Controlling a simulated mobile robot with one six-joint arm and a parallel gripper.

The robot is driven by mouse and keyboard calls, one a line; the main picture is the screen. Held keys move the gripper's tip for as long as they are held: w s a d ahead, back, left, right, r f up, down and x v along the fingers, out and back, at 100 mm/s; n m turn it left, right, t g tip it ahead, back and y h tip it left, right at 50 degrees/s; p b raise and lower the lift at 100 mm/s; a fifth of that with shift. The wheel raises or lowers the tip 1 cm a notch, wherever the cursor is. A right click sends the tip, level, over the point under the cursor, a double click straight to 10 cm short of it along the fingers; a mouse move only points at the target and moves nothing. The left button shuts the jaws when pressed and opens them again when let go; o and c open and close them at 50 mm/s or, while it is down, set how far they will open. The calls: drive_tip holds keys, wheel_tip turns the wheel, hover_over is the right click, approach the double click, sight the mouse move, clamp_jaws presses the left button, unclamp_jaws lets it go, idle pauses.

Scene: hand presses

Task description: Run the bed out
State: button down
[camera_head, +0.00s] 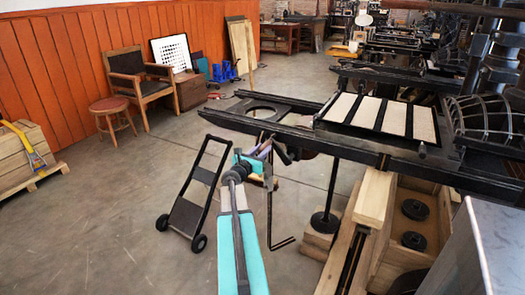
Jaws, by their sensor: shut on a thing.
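The bed (338,108) is a dark frame with several pale strips across its top. It lies flat on long dark rails (290,131), toward their right part. The left stretch of the rails is bare of it. My teal arm reaches up from the bottom. My gripper (264,151) is at the near side of the rails, left of the bed and below rail height. It is shut on what looks like a dark crank handle (269,205), whose rod hangs down and bends right at its foot. The exact contact is small and partly hidden by my wrist.
A black hand truck (190,214) stands just left of my arm. Wooden crates with dark round weights (414,208) stand at the lower right. A chair (137,80), a stool (112,112) and a pallet (28,165) are at left.

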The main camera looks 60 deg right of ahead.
drive_tip(key=shift+w+f, duration=0.1)
drive_tip(key=shift+w+f+n+p, duration=0.4)
drive_tip(key=shift+w+n+p, duration=0.05)
drive_tip(key=shift+n, duration=0.15)
wheel_tip(320, 180, down, 14)
drive_tip(key=n+p, duration=0.6)
drive_tip(key=n, duration=0.8)
drive_tip(key=s+f+n+b, duration=0.2)
drive_tip(key=s+f, duration=0.4)
drive_tip(key=s, duration=0.4)
drive_tip(key=shift+n+b, duration=0.4)
drive_tip(key=shift+b, duration=0.5)
